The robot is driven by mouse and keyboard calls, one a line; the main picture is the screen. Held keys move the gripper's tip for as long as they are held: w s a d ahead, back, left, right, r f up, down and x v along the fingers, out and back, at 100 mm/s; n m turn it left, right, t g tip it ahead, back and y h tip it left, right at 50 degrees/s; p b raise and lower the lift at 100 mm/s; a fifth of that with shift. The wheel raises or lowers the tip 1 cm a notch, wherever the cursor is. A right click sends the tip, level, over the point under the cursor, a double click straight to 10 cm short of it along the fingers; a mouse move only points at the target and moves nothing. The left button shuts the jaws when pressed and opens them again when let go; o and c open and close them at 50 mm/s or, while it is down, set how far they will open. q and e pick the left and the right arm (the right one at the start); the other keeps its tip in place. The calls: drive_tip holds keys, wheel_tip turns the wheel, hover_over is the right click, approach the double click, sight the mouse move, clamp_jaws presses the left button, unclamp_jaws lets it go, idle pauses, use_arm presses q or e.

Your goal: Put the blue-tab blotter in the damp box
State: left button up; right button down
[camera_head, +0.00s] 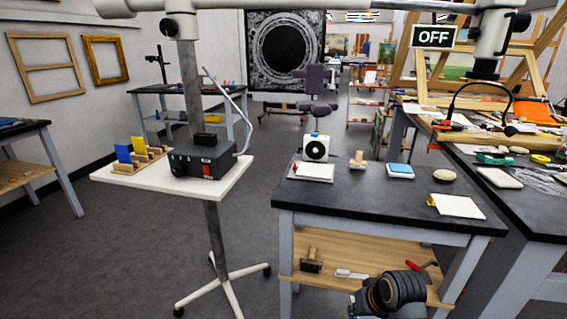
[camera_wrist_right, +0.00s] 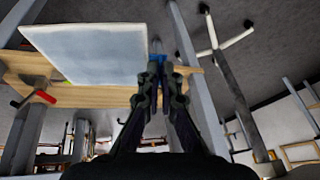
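In the right wrist view my right gripper (camera_wrist_right: 165,68) has its fingers close together at the edge of a flat pale sheet. Bits of blue (camera_wrist_right: 155,60) show at the fingertips, so it appears shut on the blue tab of the blotter (camera_wrist_right: 88,50). The blotter hangs clear in front of the wooden shelf. In the head view only my dark right wrist with orange rings shows, at the bottom; fingertips and blotter are hidden or out of frame. My left gripper is not in view. I cannot pick out the damp box with certainty.
The black-topped table (camera_head: 345,210) bears a white pad with a yellow tab (camera_head: 457,206), a pad with a red marker (camera_head: 311,172) and a blue-topped block (camera_head: 400,170). Its wooden shelf (camera_head: 375,264) holds tools. A white stand (camera_head: 108,176) carries a black unit (camera_head: 200,157).

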use_arm(q)
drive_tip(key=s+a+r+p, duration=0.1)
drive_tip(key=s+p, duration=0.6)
drive_tip(key=p, duration=0.1)
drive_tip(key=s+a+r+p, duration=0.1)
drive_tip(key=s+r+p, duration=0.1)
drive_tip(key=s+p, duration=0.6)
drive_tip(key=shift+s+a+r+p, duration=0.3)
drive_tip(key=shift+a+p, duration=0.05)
drive_tip(key=shift+p, duration=0.15)
